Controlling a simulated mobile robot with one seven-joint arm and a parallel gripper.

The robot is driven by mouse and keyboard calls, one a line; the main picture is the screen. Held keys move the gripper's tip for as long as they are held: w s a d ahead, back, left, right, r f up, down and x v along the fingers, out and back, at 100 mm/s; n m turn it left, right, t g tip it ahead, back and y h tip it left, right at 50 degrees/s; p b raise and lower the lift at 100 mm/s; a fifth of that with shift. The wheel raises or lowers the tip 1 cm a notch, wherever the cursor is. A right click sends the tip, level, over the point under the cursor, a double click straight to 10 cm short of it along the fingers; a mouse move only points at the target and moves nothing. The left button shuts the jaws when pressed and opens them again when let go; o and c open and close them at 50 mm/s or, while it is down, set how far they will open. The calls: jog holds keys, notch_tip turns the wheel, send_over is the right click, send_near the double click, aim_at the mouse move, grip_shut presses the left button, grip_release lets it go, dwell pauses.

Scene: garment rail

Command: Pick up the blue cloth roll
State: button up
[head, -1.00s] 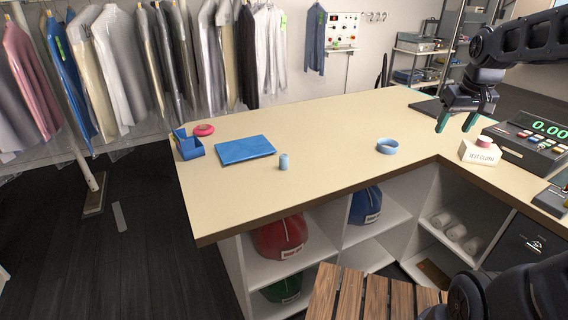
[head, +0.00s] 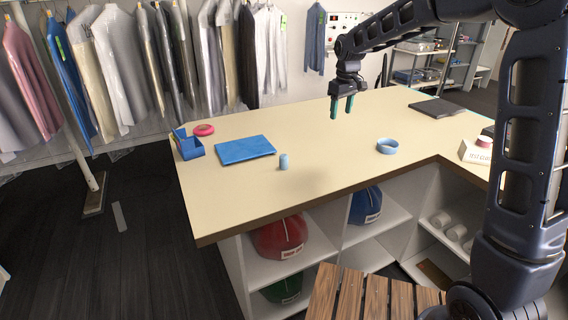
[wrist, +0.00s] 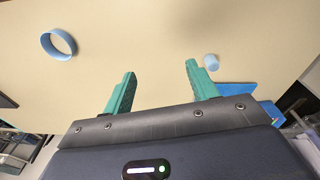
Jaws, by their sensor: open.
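The blue cloth roll (head: 284,161) is a small light-blue cylinder standing upright on the beige counter (head: 330,150), just right of a flat blue folded cloth (head: 245,150). In the wrist view the roll (wrist: 211,61) shows beyond the right fingertip, apart from it. My gripper (head: 342,106) hangs above the back part of the counter, fingers pointing down, up and to the right of the roll. Its green fingers (wrist: 158,80) are spread apart with nothing between them.
A blue box (head: 189,147) and a pink ring (head: 204,130) are at the left end. A white box with a pink top (head: 476,152) is at the right. The counter between roll and dish is clear.

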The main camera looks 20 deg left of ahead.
jog(key=a+f+n, duration=0.2)
jog(key=a+f, duration=0.4)
jog(key=a, duration=0.5)
jog(key=n+g, duration=0.1)
jog(key=n, duration=0.1)
send_near(284, 155)
jog(key=shift+a+f+h, duration=0.3)
jog(key=shift+a+f, duration=0.1)
notch_tip(284, 155, down, 5)
jog(key=shift+r, duration=0.1)
jog(key=shift+s+d+f, duration=0.1)
jog(key=shift+f, duration=1.2)
jog(key=shift+s+d+f, duration=0.1)
jog(key=shift+d+f, duration=0.05)
jog(key=shift+f, duration=1.15)
jog(key=shift+c, duration=0.5)
jog(key=c, duration=0.9)
